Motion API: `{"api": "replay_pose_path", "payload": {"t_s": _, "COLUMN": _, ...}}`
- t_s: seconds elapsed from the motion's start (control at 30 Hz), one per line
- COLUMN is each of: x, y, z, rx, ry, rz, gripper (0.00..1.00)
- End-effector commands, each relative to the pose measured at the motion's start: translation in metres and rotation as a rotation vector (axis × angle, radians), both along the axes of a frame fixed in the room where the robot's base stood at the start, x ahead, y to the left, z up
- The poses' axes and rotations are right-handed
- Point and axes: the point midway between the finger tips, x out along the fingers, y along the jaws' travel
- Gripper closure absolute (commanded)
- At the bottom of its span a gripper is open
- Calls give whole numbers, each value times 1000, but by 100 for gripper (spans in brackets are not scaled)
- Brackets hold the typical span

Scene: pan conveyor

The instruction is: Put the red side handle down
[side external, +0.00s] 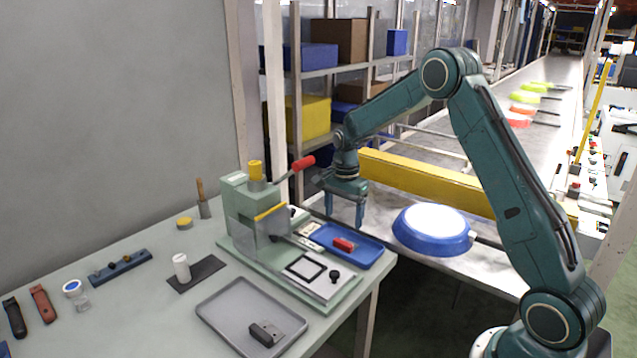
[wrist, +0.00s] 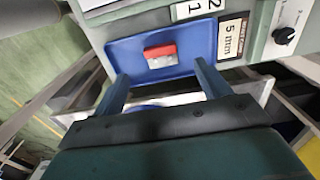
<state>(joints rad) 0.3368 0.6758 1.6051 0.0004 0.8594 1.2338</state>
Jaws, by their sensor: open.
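The red side handle (side external: 344,244) lies in the blue tray (side external: 368,255) on the machine's base. In the wrist view the handle (wrist: 160,56) is a short red block with a grey lower side, flat on the floor of the blue tray (wrist: 191,66). My gripper (side external: 345,222) is open and empty above the tray's far edge, pointing down. In the wrist view its two fingers (wrist: 160,78) stand wide apart on either side of the handle, and neither touches it.
A green press (side external: 248,212) with a red-knobbed lever stands left of the tray. A blue pan (side external: 432,250) sits on the conveyor to the right, before a yellow beam (side external: 425,182). A grey tray (side external: 222,305) with a dark part is at the table's front.

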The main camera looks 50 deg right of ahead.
Motion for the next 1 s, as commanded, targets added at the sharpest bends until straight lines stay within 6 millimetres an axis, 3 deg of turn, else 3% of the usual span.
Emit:
{"api": "replay_pose_path", "payload": {"t_s": 0.13, "x": 0, "y": 0, "z": 22, "rx": -1, "ry": -2, "rz": 0, "gripper": 24}}
{"api": "replay_pose_path", "payload": {"t_s": 0.33, "x": 0, "y": 0, "z": 37, "rx": 0, "ry": -1, "rz": 0, "gripper": 24}}
{"api": "replay_pose_path", "payload": {"t_s": 1.0, "x": 0, "y": 0, "z": 40, "rx": 0, "ry": 0, "rz": 2, "gripper": 24}}
